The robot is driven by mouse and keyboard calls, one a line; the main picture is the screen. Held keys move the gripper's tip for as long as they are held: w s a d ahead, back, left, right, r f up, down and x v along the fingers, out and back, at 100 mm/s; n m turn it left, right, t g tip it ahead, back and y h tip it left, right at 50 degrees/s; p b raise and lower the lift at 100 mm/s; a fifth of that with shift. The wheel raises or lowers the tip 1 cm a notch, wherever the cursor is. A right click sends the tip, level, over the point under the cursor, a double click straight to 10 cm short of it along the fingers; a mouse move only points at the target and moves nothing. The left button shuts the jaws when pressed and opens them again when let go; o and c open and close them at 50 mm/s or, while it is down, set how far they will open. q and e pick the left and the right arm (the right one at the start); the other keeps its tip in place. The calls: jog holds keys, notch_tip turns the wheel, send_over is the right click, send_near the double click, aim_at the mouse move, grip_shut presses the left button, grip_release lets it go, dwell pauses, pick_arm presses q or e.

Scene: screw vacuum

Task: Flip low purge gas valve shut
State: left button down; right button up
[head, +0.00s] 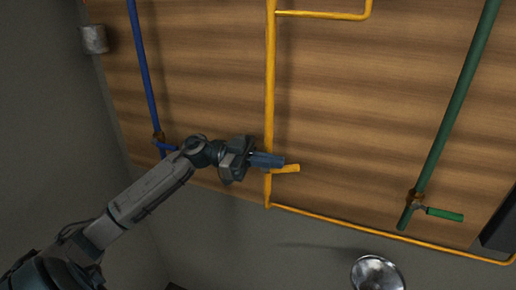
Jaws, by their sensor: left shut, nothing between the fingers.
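A yellow valve handle (288,169) sits low on the vertical yellow pipe (270,80). It sticks out to the right, roughly across the pipe. No label shows which valve is the low purge gas one. My left gripper (278,161) is shut and empty. Its fingers point right, in front of the pipe, just above the handle in the picture. They hide the pipe there and part of the handle's base. I cannot tell whether they touch the handle. My right gripper is not in view.
A blue pipe (142,65) with a blue handle (166,147) is at left, near my left forearm. A green pipe (462,85) with a green handle (444,214) is at right. A wooden panel (370,110) stands behind. A shiny round metal object (377,274) is at bottom.

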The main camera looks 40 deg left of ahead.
aim_at(271, 171)
pick_arm(q)
jog(key=shift+w+d+f+p, duration=0.15)
jog(key=shift+d+f+p, duration=0.25)
jog(key=shift+d+p, duration=0.1)
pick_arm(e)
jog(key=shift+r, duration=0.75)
pick_arm(q)
jog(key=shift+f, duration=0.15)
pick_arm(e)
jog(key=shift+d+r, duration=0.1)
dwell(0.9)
